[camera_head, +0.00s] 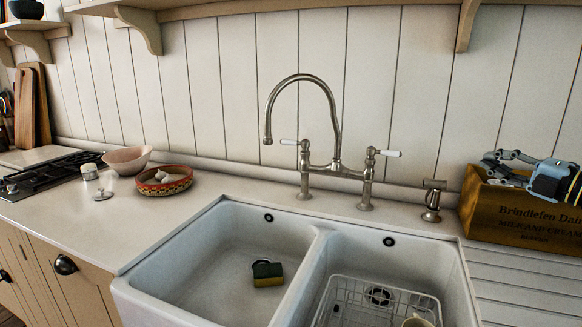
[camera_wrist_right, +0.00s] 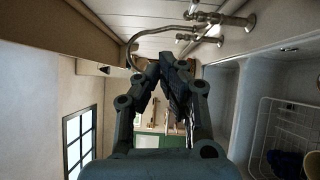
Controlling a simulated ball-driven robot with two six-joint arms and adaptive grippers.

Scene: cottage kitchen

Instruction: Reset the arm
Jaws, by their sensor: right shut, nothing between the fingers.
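My right gripper (camera_head: 490,162) shows at the right edge of the head view, just above the rim of the wooden crate (camera_head: 520,215). I cannot tell whether it is over the crate or behind it. In the right wrist view its fingers (camera_wrist_right: 165,68) come together, shut with nothing between them. My left gripper is in neither view.
The double sink (camera_head: 190,265) holds a sponge (camera_head: 267,274) on the left and a white wire rack (camera_head: 375,297) on the right. The tap (camera_head: 335,130) stands behind it. A terracotta dish (camera_head: 163,188), pink bowl (camera_head: 127,160) and hob (camera_head: 45,175) are on the left.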

